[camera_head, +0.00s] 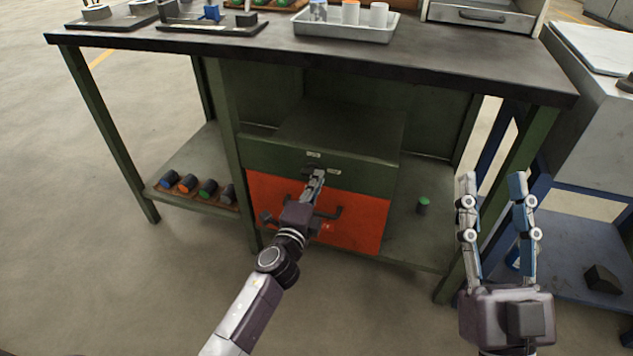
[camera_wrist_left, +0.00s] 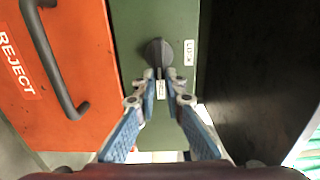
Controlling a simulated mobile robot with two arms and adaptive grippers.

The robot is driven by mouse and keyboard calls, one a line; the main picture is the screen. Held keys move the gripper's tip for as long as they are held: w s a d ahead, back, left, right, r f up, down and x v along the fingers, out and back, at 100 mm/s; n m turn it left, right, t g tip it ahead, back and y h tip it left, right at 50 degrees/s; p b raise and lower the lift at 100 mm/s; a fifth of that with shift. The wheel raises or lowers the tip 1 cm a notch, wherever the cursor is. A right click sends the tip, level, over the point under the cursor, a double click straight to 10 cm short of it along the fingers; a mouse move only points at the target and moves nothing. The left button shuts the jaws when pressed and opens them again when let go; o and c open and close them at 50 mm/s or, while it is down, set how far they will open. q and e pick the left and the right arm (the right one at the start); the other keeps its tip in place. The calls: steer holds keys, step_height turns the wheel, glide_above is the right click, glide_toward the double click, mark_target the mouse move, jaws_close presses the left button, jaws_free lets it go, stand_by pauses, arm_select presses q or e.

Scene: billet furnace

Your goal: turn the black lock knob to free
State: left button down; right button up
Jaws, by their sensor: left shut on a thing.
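The black lock knob (camera_wrist_left: 157,50) sits on the green drawer front (camera_wrist_left: 140,18), beside a white label reading LOCK (camera_wrist_left: 188,52). A second small white label (camera_wrist_left: 160,90) shows between my fingers, too small to read. My left gripper (camera_head: 316,178) reaches the green front just above the red drawer. In the left wrist view its fingertips (camera_wrist_left: 159,77) are closed together at the near end of the knob. In the head view my gripper mostly hides the knob. My right gripper (camera_head: 493,183) is open and empty, in front of the bench's right side.
The red REJECT drawer (camera_head: 360,228) with a dark bar handle (camera_wrist_left: 52,65) lies below the green front. Several coloured cylinders (camera_head: 188,182) lie on the left lower shelf. A green-topped cylinder (camera_head: 423,204) stands on the right shelf. A grey tray (camera_head: 345,29) is on the bench top.

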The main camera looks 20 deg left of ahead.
arm_select(q)
steer(key=shift+f, duration=0.1)
stand_by(0.4)
steer(key=c, duration=2)
jaws_free()
steer(key=s, duration=1.2)
steer(key=shift+a, duration=0.15)
